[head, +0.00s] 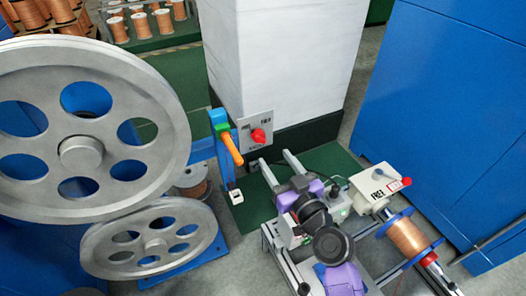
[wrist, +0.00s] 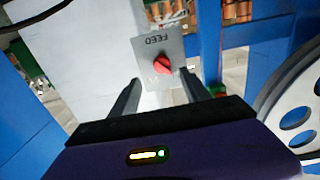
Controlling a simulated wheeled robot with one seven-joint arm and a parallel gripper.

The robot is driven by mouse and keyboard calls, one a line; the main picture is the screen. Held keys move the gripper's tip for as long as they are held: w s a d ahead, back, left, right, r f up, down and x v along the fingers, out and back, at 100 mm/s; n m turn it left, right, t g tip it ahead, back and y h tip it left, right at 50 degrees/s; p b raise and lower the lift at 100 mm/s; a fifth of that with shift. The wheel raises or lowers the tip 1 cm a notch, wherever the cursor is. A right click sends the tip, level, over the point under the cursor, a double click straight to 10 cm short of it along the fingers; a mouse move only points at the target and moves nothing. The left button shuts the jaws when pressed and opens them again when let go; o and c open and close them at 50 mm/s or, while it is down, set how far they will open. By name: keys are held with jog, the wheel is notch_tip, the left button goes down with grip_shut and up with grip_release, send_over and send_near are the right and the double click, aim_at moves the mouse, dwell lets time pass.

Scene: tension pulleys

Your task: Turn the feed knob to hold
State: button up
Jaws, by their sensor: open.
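The feed knob (head: 258,136) is red and sits on a grey plate (head: 245,125) fixed to the lower part of a white column. In the wrist view the knob (wrist: 162,65) shows on the plate (wrist: 177,46), whose word FEED appears upside down. The plate's other markings are too small to read, so I cannot tell the knob's setting. My gripper (head: 275,157) is open, empty and apart from the knob, its fingers pointing towards the plate. In the wrist view its fingertips (wrist: 160,82) are spread, with the knob between and beyond them.
An orange handle (head: 233,151) on a blue post stands just left of the plate. Large grey pulleys (head: 82,150) fill the left. A white box (head: 372,186) with a red knob and a copper spool (head: 407,238) stand right of my arm.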

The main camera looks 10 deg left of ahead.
aim_at(262, 141)
jog(key=x, duration=0.8)
jog(key=shift+w+a+r+b, duration=0.15)
jog(key=shift+a+b, duration=0.1)
jog(key=shift+b, duration=0.15)
grip_shut()
